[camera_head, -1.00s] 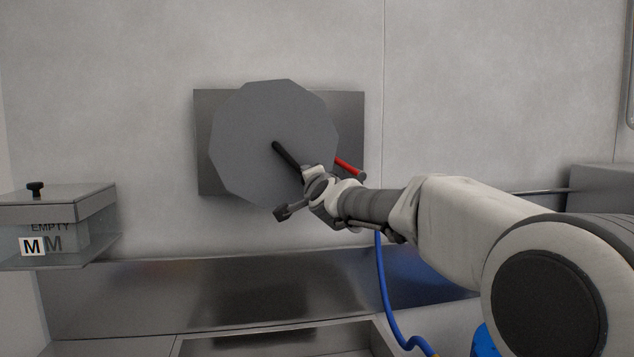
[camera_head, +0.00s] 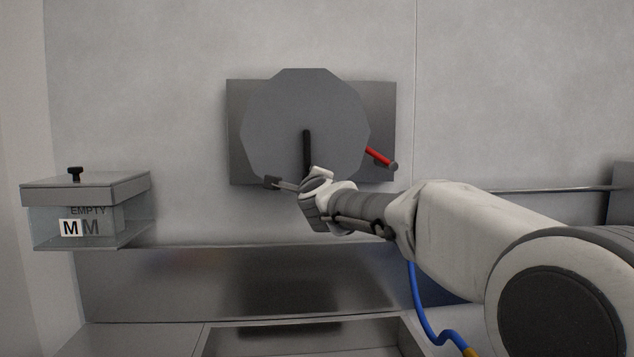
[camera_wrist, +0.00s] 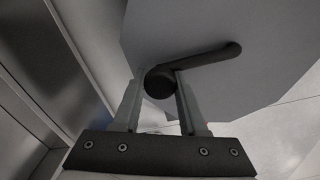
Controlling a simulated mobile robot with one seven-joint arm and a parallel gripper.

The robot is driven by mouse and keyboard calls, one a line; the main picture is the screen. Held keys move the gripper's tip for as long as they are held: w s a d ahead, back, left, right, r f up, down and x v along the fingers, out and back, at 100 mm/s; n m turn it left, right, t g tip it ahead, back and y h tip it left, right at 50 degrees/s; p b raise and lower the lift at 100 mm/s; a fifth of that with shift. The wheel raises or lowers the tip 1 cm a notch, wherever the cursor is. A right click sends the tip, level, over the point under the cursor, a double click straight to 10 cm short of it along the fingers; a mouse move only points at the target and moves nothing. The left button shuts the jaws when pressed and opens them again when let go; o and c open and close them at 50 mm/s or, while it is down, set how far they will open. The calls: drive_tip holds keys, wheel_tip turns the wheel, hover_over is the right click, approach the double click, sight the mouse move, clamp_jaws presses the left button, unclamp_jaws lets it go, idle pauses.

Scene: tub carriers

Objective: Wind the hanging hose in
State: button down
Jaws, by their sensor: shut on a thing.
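The grey many-sided hose reel (camera_head: 345,115) is mounted on a metal plate (camera_head: 384,100) on the wall. Its black crank (camera_head: 307,145) points down from the hub. My gripper (camera_head: 306,176) is at the crank's lower end. In the wrist view my gripper (camera_wrist: 160,90) has its two fingers on either side of the round black crank handle (camera_wrist: 159,83), shut on it.
A red lever (camera_head: 379,156) sticks out at the reel plate's right. A lidded clear box (camera_head: 85,190) marked EMPTY and M is at the left. A steel ledge and basin (camera_head: 300,335) lie below. A thin rail (camera_head: 545,189) runs along the right wall.

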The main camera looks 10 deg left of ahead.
drive_tip(key=shift+s+a, duration=0.1)
drive_tip(key=shift+a, duration=0.15)
drive_tip(key=shift+c, duration=2.3)
unclamp_jaws()
